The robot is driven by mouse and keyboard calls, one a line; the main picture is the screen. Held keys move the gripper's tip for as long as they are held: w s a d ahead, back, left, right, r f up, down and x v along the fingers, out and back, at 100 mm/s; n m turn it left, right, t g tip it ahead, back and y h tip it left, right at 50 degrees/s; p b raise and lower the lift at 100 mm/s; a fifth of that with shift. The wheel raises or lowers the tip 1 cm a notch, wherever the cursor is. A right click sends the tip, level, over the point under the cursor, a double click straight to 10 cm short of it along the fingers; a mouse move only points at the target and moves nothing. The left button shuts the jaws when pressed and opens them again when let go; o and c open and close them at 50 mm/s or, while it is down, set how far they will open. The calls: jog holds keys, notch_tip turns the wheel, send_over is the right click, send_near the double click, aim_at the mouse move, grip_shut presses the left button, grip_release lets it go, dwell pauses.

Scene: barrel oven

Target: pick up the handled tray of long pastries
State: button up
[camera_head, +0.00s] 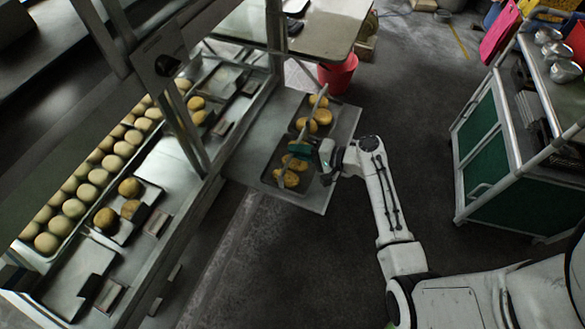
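The handled tray (345,118) is a dark, shallow tray lying on a grey metal shelf near the middle of the head view. Golden long pastries (291,179) lie in it in two groups, one near the far end and one near the close end. A thin grey handle bar (318,104) runs lengthwise above the pastries. My gripper (302,149) comes in from the right and is over the tray's middle, at the handle bar. The fingers are small and partly hidden, so I cannot tell whether they are around the bar or open.
Left, an oven rack holds a big tray of round buns (98,177), smaller pastry trays and an empty tray (75,278). A metal post (186,138) stands between. A red bucket (338,74) is behind the shelf, a green cart (483,130) right. Floor between is clear.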

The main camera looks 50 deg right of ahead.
grip_shut()
jog(key=shift+r+p, duration=1.05)
jog(key=shift+r, duration=0.15)
jog(key=shift+f, duration=0.1)
